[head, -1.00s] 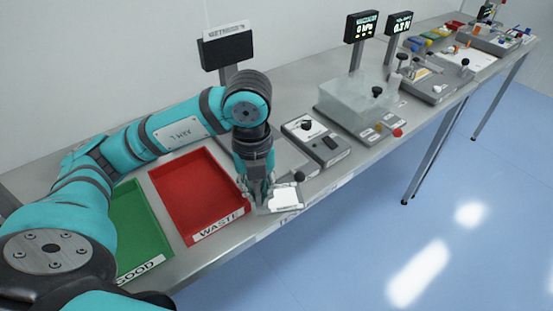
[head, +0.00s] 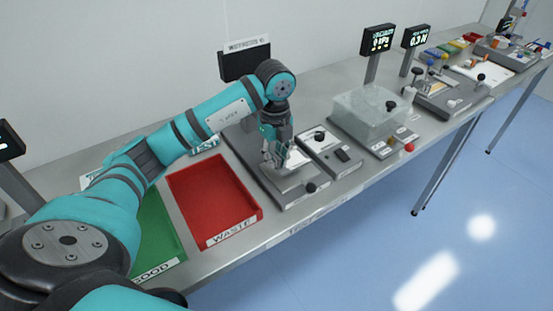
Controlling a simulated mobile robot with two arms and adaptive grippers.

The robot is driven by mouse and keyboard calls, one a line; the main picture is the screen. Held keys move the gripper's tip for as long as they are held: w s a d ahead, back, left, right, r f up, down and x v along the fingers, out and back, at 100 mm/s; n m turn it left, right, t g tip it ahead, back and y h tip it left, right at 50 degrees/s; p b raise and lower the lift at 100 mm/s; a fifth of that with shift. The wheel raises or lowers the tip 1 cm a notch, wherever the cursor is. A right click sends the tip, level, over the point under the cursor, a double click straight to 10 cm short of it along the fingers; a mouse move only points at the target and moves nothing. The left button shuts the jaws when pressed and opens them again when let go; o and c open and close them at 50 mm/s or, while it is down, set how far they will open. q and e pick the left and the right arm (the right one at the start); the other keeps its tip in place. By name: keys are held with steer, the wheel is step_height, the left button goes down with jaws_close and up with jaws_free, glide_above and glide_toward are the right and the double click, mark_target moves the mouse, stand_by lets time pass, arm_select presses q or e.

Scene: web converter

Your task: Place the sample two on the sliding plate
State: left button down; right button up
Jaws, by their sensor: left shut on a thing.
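My left gripper (head: 274,157) is over the grey testing device beside the red waste tray. It is shut on a small pale piece, sample two (head: 296,157), at the gripper's right side. The sliding plate (head: 288,183) appears to be the flat grey part of the device in front of the gripper, with a black knob (head: 311,187) at its front right. I cannot tell whether the sample touches the plate. The fingers hide part of the sample and the plate behind them. My right gripper is not in view.
The red waste tray (head: 258,212) and green good tray (head: 180,247) lie left of the device. A control box (head: 344,155) stands close on its right, then a clear-covered unit (head: 370,108). A dark display (head: 245,61) stands behind. The table's front edge is near.

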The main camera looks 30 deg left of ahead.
arm_select(q)
steer(key=shift+w+a+f, duration=0.1)
steer(key=shift+w+a, duration=0.1)
steer(key=shift+w, duration=0.35)
step_height(320, 180, down, 3)
steer(key=shift+s+r+p, duration=0.1)
steer(key=shift+p, duration=0.7)
steer(key=shift+f, duration=0.3)
steer(key=shift+f, duration=0.15)
steer(key=c, duration=1.4)
jaws_free()
